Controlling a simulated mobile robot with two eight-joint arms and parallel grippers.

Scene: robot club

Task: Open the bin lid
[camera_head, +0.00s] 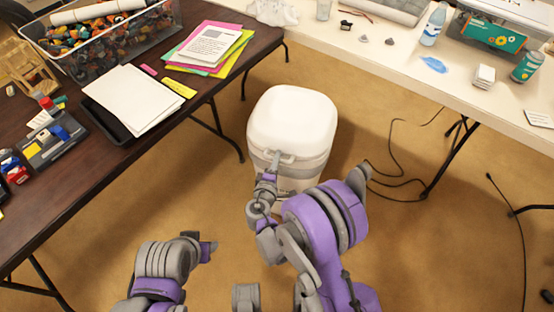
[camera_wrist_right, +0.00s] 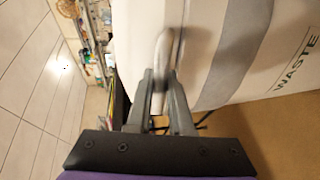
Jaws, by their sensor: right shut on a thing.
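The white bin (camera_head: 295,160) stands on the brown floor between two tables, with its rounded lid (camera_head: 292,117) down. In the right wrist view the bin's side (camera_wrist_right: 262,60) shows a grey band and the word WASTE. My right gripper (camera_head: 273,160) is at the near edge of the lid. Its fingers (camera_wrist_right: 163,82) are shut on the light lid handle (camera_wrist_right: 164,50). My left gripper (camera_head: 208,248) is low at the left of my right arm, away from the bin; its finger opening cannot be made out.
A dark table (camera_head: 215,75) at the left holds papers, a tray and a crate of parts (camera_head: 105,35). A white table (camera_head: 400,60) at the back right holds bottles and small items. Black cables (camera_head: 395,150) lie on the floor to the right of the bin.

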